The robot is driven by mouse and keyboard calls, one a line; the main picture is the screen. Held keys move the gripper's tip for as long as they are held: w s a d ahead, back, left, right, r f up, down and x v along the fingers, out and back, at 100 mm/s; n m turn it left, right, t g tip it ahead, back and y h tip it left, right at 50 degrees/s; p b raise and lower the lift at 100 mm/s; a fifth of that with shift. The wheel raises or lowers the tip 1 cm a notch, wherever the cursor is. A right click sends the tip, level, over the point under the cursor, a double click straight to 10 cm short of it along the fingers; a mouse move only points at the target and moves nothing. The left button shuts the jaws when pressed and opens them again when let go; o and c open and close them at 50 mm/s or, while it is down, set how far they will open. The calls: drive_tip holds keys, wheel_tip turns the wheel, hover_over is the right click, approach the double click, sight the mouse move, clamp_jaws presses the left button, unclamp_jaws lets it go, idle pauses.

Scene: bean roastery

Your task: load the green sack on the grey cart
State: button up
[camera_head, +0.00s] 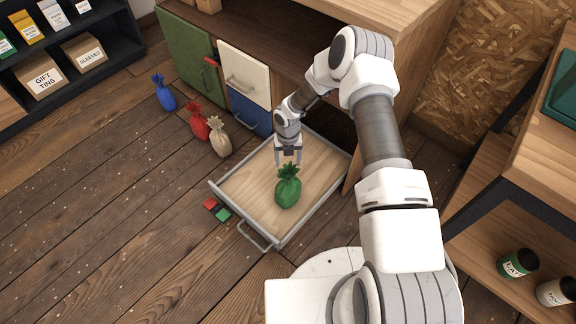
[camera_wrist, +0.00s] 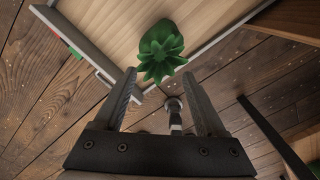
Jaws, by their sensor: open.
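The green sack (camera_head: 288,190) sits upright on the wooden bed of the grey cart (camera_head: 240,190), near its front right part. The cart has a low grey rim and a handle at its front. My gripper (camera_head: 288,163) is open and empty, just behind and above the sack in the head view. The cart bed (camera_wrist: 105,25) also shows there.
Blue (camera_head: 164,93), red (camera_head: 195,122) and tan (camera_head: 219,137) sacks stand on the floor left of the cart. A cabinet with green (camera_head: 186,55), white and blue fronts stands behind. Small red and green blocks (camera_head: 217,209) lie by the cart's left rim. Shelves stand at far left and right.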

drive_tip(key=s+d+r+m+t+h, duration=0.1)
drive_tip(key=d+r+m, duration=0.3)
drive_tip(key=r, duration=0.8)
drive_tip(key=s+d+r+m+t, duration=0.1)
drive_tip(key=r+m, duration=0.5)
drive_tip(key=r, duration=0.6)
drive_tip(key=s+d+r+m+h, duration=0.1)
drive_tip(key=s+d+r+m, duration=0.3)
drive_tip(key=r, duration=0.8)
drive_tip(key=s+d+r+m+t, duration=0.2)
drive_tip(key=s+r+m, duration=0.6)
drive_tip(key=r+m, duration=0.25)
drive_tip(key=s+r+m+y, duration=0.1)
drive_tip(key=s+r+m, duration=0.1)
drive_tip(key=s+m, duration=0.3)
drive_tip(key=s+r+m+t+y, duration=0.1)
drive_tip(key=s+r+m, duration=0.1)
drive_tip(key=s+m, duration=0.4)
drive_tip(key=s, duration=0.3)
drive_tip(key=shift+s+a+r+t+p, duration=0.15)
drive_tip(key=shift+a+r+t+p, duration=0.1)
drive_tip(key=shift+r+t+p, duration=0.1)
drive_tip(key=shift+r+m, duration=0.1)
drive_tip(key=shift+m, duration=0.15)
